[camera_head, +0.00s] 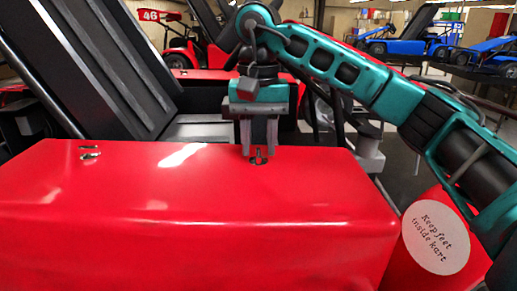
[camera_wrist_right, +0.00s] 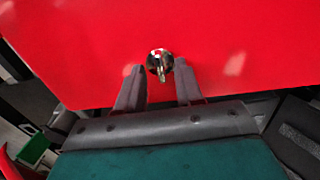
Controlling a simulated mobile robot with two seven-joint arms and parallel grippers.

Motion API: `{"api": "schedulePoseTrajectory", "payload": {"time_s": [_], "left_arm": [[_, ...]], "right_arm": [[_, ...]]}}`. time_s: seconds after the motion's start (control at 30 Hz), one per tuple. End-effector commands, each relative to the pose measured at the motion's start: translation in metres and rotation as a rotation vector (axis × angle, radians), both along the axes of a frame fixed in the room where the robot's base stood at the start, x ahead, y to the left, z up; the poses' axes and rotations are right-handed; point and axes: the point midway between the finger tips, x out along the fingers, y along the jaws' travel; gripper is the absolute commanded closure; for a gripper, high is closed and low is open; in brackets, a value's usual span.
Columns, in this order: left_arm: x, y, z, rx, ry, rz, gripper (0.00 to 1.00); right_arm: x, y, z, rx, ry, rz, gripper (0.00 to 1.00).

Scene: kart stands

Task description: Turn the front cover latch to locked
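The red front cover (camera_head: 200,215) of the kart fills the lower part of the head view. A small metal latch (camera_head: 258,160) sits on its top near the back edge; it also shows in the right wrist view (camera_wrist_right: 160,64). My right gripper (camera_head: 259,152) points down over this latch, and its fingertips (camera_wrist_right: 160,75) are on either side of it with a gap between. The fingers look open and do not visibly grip the latch. A second metal latch (camera_head: 90,152) is on the cover at the left. My left gripper is not in view.
A black seat or panel (camera_head: 100,60) rises behind the cover at the left. A red part with a white round label (camera_head: 437,237), "Keep feet inside kart", is at the right. Blue karts (camera_head: 405,45) and a red kart numbered 46 (camera_head: 175,35) stand farther back.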

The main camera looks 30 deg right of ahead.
Motion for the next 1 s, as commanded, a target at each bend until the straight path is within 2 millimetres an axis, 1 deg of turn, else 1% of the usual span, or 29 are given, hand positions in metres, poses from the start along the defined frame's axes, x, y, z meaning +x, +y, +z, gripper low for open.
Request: {"api": "schedulePoseTrajectory", "payload": {"time_s": [0.03, 0.1, 0.4, 0.77, 1.0], "left_arm": [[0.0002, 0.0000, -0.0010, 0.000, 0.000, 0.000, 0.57], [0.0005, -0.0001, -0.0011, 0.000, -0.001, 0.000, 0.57], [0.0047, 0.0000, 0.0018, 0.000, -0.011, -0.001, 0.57], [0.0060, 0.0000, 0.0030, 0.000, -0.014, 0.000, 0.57], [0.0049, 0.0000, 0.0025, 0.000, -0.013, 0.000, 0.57]], "right_arm": [[-0.0001, -0.0002, -0.0046, 0.000, 0.001, 0.000, 0.64], [-0.0001, -0.0002, -0.0069, 0.000, 0.000, 0.000, 0.64], [0.0000, -0.0001, -0.0078, 0.000, 0.000, 0.000, 0.65], [0.0000, -0.0001, -0.0077, 0.000, 0.000, 0.000, 0.99], [0.0000, -0.0001, -0.0076, 0.000, 0.000, 0.000, 1.00]]}}
